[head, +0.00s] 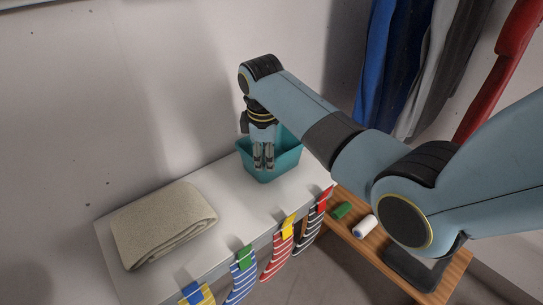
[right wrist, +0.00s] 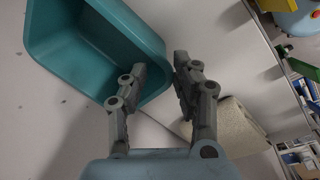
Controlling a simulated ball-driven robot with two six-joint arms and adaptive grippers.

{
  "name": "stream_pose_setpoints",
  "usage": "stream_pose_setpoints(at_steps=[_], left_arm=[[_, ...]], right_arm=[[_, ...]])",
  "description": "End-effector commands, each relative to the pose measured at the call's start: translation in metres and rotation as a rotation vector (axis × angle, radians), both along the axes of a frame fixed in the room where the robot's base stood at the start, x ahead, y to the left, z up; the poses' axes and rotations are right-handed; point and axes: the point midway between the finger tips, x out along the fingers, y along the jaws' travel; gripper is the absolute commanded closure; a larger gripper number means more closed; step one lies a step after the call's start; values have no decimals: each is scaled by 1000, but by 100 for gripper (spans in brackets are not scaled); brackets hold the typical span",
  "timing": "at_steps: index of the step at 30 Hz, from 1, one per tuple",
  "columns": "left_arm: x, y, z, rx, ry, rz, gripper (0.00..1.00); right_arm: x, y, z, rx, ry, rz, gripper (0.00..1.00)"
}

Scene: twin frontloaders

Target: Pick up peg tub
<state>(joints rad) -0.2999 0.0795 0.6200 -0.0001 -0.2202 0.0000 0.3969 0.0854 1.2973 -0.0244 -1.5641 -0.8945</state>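The peg tub is a teal, open-topped tub (head: 289,158) standing on the white top at its far end in the head view. It fills the upper left of the right wrist view (right wrist: 75,45), where the part of its inside that shows looks empty. My right gripper (head: 263,163) points down at the tub's near side and hides part of it. In the right wrist view its fingers (right wrist: 160,68) are apart, one overlapping the tub and the other beyond its rim. Whether either finger touches the wall cannot be told. My left gripper is not in view.
A folded beige towel (head: 163,224) lies on the white top (head: 232,190). Striped socks (head: 278,257) hang along its front edge under coloured pegs (head: 288,226). A wooden bench (head: 345,237) holds a green item (head: 342,210) and a white roll (head: 365,226). Clothes (head: 385,60) hang behind.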

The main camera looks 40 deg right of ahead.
Motion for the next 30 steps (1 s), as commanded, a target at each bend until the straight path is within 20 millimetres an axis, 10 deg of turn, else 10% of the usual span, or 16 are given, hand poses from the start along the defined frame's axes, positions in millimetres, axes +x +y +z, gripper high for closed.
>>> stream_pose_setpoints(at_steps=[20, 30], left_arm=[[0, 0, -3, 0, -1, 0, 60], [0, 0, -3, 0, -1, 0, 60]], right_arm=[[3, -7, -54, 0, -2, -1, 71], [3, -7, -54, 0, -2, -2, 100]])
